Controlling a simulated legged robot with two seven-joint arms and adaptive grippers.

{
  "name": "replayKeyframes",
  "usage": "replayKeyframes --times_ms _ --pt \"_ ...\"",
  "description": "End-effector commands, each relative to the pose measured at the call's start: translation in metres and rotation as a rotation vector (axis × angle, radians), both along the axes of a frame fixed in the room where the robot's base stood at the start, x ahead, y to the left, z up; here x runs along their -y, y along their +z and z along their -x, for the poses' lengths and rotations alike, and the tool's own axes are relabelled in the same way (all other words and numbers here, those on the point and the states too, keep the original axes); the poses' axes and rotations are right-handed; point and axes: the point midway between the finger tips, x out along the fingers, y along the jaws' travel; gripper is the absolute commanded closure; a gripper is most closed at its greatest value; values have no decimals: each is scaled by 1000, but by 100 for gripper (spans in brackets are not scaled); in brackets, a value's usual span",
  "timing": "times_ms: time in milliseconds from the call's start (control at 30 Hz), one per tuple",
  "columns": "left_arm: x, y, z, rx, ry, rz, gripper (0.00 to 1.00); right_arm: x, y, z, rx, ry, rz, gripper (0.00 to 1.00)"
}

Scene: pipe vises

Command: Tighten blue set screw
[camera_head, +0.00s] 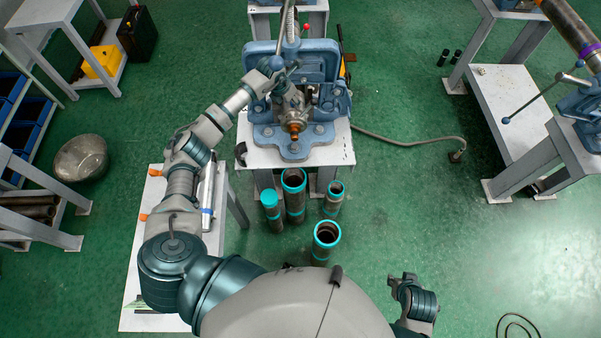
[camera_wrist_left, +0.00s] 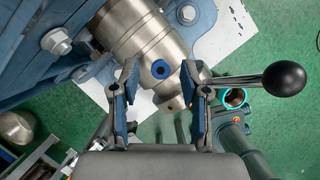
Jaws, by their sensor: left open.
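The blue set screw (camera_wrist_left: 161,69) is a small blue ring with a dark centre, set in the side of a steel cylindrical fitting (camera_wrist_left: 135,35). My left gripper (camera_wrist_left: 160,78) is open; its two blue-padded fingers stand apart on either side of the screw in the picture, with nothing between the pads. I cannot tell how far the fingertips are from the fitting. In the head view my left gripper (camera_head: 283,68) is at the left side of the blue vise (camera_head: 325,55), and the screw cannot be made out. Part of my right arm shows at the bottom right; its jaws are unclear.
A lever with a black ball knob (camera_wrist_left: 284,78) sticks out right of the fingers. Several teal-capped pipes (camera_head: 327,235) stand below the vise table. A white bench (camera_head: 150,210) lies under my left arm. A metal bowl (camera_head: 81,158) is at left.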

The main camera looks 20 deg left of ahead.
Motion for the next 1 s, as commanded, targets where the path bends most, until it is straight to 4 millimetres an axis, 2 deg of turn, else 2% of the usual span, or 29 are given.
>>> replayKeyframes --times_ms 33,500,533,600,1000 --pt "-3 14 3 7 -6 -1 55 0 -3 0 -1 0 0 63" --pt "-15 108 42 4 -9 1 55 0 -20 0 -3 0 1 63" --pt "-13 111 44 3 -15 5 55 0 -21 0 -3 0 1 63" --pt "5 102 43 11 -44 55 55 0 -19 0 -3 0 0 63" --pt "93 81 47 76 -162 343 55 0 -21 1 -3 0 0 63"
